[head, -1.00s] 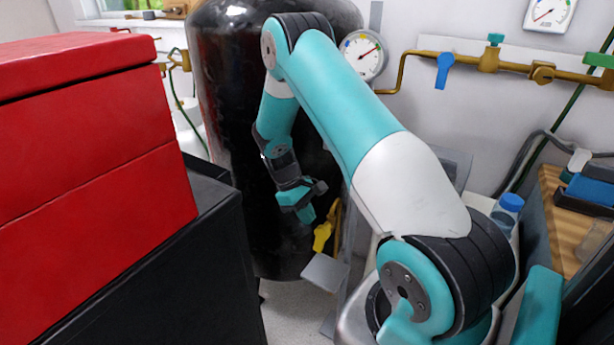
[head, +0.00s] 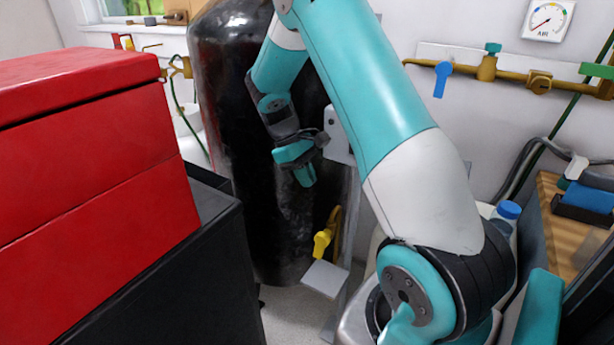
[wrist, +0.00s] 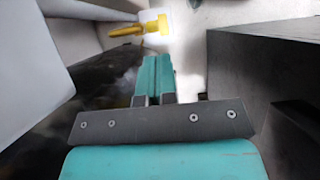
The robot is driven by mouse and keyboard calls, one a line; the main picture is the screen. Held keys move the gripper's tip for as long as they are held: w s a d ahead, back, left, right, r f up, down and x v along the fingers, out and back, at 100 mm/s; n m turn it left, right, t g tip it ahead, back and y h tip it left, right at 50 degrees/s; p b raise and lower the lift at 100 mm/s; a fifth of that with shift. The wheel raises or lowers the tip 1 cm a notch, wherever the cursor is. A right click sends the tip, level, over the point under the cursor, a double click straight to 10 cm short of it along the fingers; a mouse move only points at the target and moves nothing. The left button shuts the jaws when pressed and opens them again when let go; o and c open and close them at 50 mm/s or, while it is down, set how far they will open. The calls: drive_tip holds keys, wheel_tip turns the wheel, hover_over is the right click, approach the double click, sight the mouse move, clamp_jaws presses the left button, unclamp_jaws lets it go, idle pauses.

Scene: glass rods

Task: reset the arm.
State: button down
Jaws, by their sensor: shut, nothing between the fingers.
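My gripper (head: 305,176) hangs at the end of my teal and white arm, in front of the large black tank (head: 225,120) in the head view. Its fingers point down, and nothing is held in it. In the wrist view the two teal fingers (wrist: 158,75) lie together, shut. Below the gripper in the head view is a yellow valve handle (head: 322,243), apart from the fingers. The yellow handle also shows beyond the fingertips in the wrist view (wrist: 150,27).
A red box (head: 90,170) sits on a black cabinet (head: 190,285) at the left. Brass piping with a blue lever (head: 441,78) runs along the wall. A blue-capped bottle (head: 507,212) and a wooden shelf (head: 570,235) stand at the right. A grey plate (head: 326,278) is below the gripper.

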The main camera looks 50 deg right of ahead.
idle(0.4)
drive_tip(key=s+a+r+m+t, duration=0.1)
drive_tip(key=s+a+r+t, duration=0.25)
drive_tip(key=a, duration=0.45)
drive_tip(key=s+a+r+m+t, duration=0.1)
drive_tip(key=s+a+r+t, duration=0.25)
drive_tip(key=a, duration=0.55)
drive_tip(key=s+a+r+n+y+p, duration=0.2)
drive_tip(key=s+a+r+n+p, duration=0.1)
drive_tip(key=s+a+r+p, duration=0.2)
drive_tip(key=s+a+r+n+g+y+p, duration=0.1)
drive_tip(key=s+a+r+n+y+p, duration=0.2)
drive_tip(key=a+r, duration=0.7)
drive_tip(key=s+r+n+p, duration=0.1)
drive_tip(key=s+r+p, duration=0.1)
drive_tip(key=s+r, duration=0.1)
drive_tip(key=shift+s+g, duration=0.15)
drive_tip(key=shift+g, duration=0.15)
